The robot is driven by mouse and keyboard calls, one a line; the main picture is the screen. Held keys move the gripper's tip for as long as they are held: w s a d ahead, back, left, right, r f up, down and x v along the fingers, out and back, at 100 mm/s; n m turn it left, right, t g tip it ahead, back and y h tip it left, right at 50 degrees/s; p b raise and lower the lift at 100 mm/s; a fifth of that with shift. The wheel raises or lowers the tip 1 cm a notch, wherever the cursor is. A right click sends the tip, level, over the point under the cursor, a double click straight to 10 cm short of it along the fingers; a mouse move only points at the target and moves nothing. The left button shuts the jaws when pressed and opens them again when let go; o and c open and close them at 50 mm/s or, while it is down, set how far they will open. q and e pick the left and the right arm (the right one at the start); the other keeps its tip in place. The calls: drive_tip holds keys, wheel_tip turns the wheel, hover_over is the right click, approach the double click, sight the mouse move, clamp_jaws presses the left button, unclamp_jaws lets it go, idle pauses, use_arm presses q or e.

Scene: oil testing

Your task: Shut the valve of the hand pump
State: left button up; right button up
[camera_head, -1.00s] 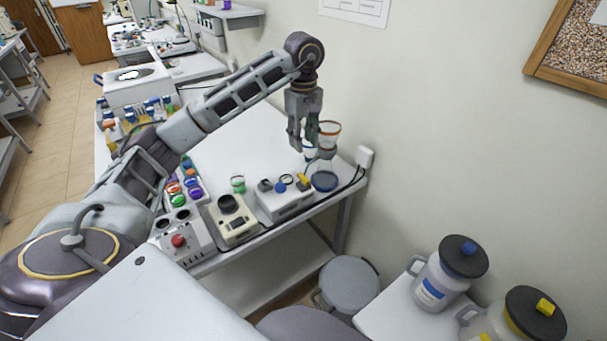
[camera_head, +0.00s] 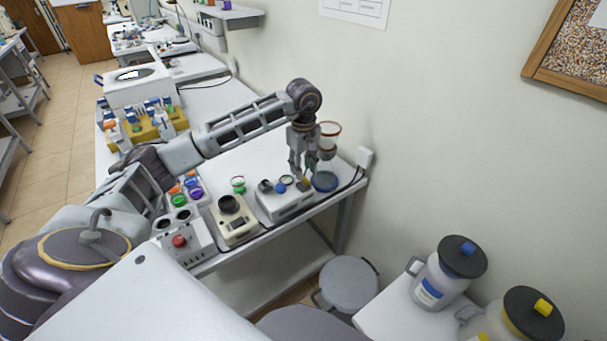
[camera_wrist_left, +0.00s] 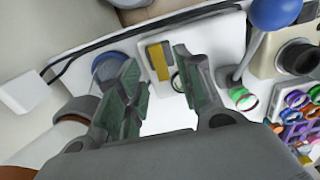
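The hand pump (camera_head: 285,203) is a white box at the front edge of the bench. It has a blue ball knob (camera_head: 281,187) and a yellow valve lever (camera_head: 304,183). My left gripper (camera_head: 302,172) points down just above the pump's right end. In the left wrist view the gripper (camera_wrist_left: 157,68) is open, with fingers apart. The yellow valve lever (camera_wrist_left: 158,61) shows between the fingertips; I cannot tell whether they touch it. The blue knob (camera_wrist_left: 272,12) stands on a grey rod at right. My right gripper is not in view.
A beige device with a black knob (camera_head: 233,219) and several coloured caps (camera_head: 184,190) lie left. A white wall box (camera_head: 364,156) is at right.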

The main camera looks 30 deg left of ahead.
use_arm(q)
drive_tip(key=shift+f, duration=1.6)
drive_tip(key=shift+c, duration=0.4)
clamp_jaws()
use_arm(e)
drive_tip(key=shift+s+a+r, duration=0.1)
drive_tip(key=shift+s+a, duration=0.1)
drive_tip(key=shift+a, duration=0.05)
